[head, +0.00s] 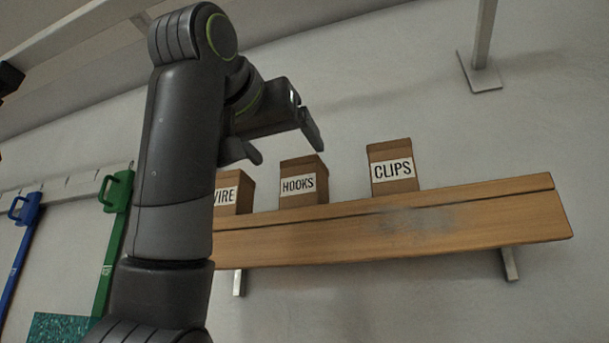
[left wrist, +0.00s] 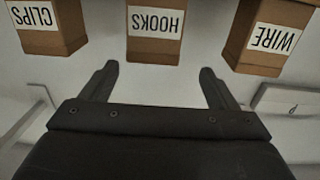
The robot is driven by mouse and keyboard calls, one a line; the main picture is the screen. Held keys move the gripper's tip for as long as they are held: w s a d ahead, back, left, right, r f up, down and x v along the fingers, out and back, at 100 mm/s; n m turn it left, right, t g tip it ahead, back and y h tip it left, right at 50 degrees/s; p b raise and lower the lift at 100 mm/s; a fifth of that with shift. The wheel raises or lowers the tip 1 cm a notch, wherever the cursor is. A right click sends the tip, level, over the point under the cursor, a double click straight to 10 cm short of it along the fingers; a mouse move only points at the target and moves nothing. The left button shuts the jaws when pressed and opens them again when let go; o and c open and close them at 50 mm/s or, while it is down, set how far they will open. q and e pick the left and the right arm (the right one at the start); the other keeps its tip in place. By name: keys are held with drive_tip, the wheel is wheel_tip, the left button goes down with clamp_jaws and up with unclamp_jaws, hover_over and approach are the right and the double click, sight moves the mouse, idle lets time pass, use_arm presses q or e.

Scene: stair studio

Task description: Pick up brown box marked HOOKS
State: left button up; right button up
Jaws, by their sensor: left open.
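The brown box marked HOOKS (head: 302,183) stands on a wooden wall shelf (head: 450,226), between two other boxes. In the left wrist view the HOOKS box (left wrist: 153,46) appears upside down at the top middle, ahead of the fingertips. My left gripper (head: 284,150) is open and empty, above and a little left of the HOOKS box in the head view. Its two fingers (left wrist: 158,70) show apart in the left wrist view, with nothing between them. My right gripper is not in view.
A brown box marked CLIPS (head: 392,166) stands right of HOOKS. A box marked WIRE (head: 232,193) stands left, partly hidden by my left arm. Green (head: 117,192) and blue (head: 24,212) handled things are at left. The shelf's right end is clear.

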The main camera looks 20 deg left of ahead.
sight(307, 171)
use_arm(q)
drive_tip(key=w+p, duration=0.1)
drive_tip(key=w, duration=0.2)
drive_tip(key=shift+d, duration=0.15)
drive_tip(key=shift+w+d+p, duration=0.15)
drive_tip(key=shift+w+p, duration=0.15)
drive_tip(key=shift+p, duration=0.1)
drive_tip(key=w+p, duration=0.1)
drive_tip(key=w, duration=0.1)
drive_tip(key=w+p, duration=0.2)
drive_tip(key=shift+d+f, duration=0.1)
drive_tip(key=shift+d, duration=0.3)
drive_tip(key=shift+w+f, duration=0.15)
drive_tip(key=shift+w, duration=0.2)
drive_tip(key=shift+s, duration=0.15)
drive_tip(key=shift+c, duration=0.5)
drive_tip(key=c, duration=1)
